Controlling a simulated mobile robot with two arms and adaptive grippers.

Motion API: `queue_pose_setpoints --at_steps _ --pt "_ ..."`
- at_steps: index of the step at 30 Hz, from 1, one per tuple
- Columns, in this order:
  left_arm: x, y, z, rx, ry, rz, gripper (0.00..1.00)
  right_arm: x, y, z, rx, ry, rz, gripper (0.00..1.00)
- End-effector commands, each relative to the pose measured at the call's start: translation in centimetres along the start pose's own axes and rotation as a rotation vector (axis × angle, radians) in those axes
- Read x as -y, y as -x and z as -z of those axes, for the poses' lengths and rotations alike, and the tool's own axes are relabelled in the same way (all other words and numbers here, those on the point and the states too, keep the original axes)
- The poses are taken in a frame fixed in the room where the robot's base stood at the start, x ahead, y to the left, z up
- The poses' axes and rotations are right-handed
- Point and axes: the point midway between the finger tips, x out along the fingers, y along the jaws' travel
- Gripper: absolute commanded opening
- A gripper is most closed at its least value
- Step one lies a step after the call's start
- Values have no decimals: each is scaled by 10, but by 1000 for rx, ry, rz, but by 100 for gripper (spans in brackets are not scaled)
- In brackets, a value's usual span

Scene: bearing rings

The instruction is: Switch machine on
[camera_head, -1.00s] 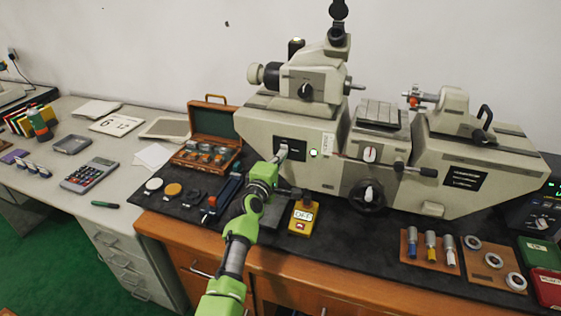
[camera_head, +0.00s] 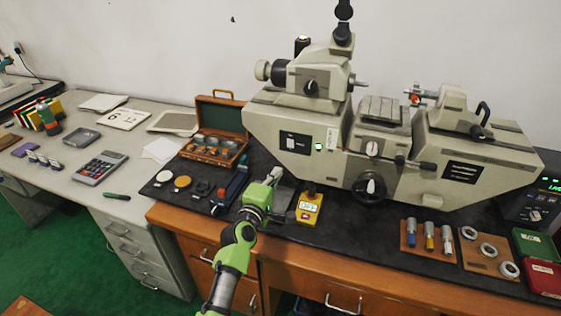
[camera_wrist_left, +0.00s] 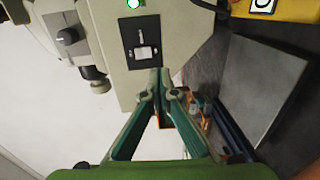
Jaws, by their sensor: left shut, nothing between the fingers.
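The grey-beige measuring machine (camera_head: 270,122) stands on the black mat at the back of the wooden desk. Its black switch plate (camera_head: 295,142) is on the left front face, with a green lamp (camera_head: 319,147) glowing just to the right. In the left wrist view the plate's pale rocker switch (camera_wrist_left: 144,53) shows clearly, and the green lamp (camera_wrist_left: 133,4) is lit there too. My left gripper (camera_head: 276,174) is shut and empty, below and left of the switch plate, apart from it. Its closed fingertips (camera_wrist_left: 160,78) show in the wrist view. My right gripper is not seen.
A yellow device (camera_head: 308,208) stands close right of my left gripper. An open brown case (camera_head: 218,118) and a blue tool (camera_head: 236,183) are to its left.

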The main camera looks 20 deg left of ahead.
Motion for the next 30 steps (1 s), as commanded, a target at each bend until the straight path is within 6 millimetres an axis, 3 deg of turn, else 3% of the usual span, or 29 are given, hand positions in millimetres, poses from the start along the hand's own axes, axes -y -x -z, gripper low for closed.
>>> queue_pose_setpoints --at_steps 7,13,26,30 --pt "4 27 0 0 0 0 0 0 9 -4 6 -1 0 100" --pt "6 31 0 0 0 -1 0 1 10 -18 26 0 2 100" --pt "9 34 -3 12 -22 11 0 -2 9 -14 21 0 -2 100" --pt "32 62 -22 105 -205 100 0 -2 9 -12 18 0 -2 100"
